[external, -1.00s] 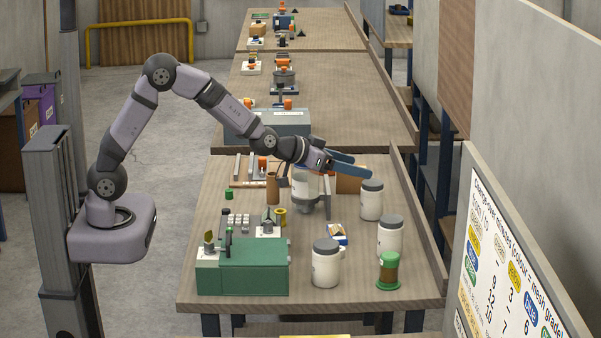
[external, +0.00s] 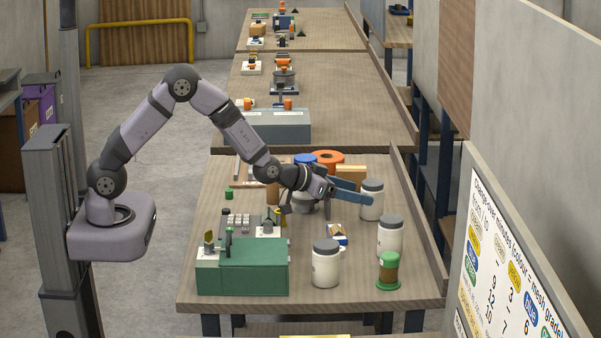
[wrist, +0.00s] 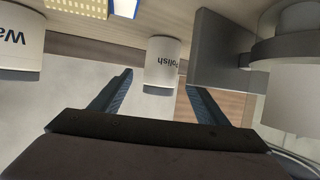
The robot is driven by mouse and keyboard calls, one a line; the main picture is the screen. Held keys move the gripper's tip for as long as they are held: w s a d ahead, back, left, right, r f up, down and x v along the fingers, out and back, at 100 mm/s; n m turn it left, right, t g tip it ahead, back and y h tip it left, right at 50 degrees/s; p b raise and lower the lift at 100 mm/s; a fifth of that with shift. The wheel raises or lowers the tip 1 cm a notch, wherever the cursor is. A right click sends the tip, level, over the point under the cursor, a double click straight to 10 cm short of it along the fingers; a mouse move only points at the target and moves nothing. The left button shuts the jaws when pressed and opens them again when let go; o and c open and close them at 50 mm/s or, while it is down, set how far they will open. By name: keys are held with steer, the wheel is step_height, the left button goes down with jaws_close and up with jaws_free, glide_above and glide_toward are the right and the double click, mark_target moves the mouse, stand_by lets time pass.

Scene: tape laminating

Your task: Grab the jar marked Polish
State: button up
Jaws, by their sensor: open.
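The Polish jar (wrist: 163,62) is white with a grey lid and shows upside down in the wrist view, framed between my two fingers. In the external view it appears to be the rearmost white jar (external: 372,210) at the right of the bench, standing upright. My gripper (external: 366,192) is open, its blue fingers pointing right, and the nearer finger overlaps this jar in the picture. In the wrist view my gripper (wrist: 162,82) has empty space between its fingers, with the jar at or just past the tips. Contact cannot be told.
Another jar, its label starting "Wa" (wrist: 20,45), is beside it, likely the jar (external: 390,238) nearer the camera. A further white jar (external: 325,265) and a green-based jar (external: 388,272) stand in front. A grey block (wrist: 222,50) is close on the wrist view's right.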

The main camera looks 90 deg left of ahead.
steer(key=shift+p+x, duration=0.4)
steer(key=shift+x, duration=1.7)
steer(key=shift+r, duration=0.1)
steer(key=c, duration=1.3)
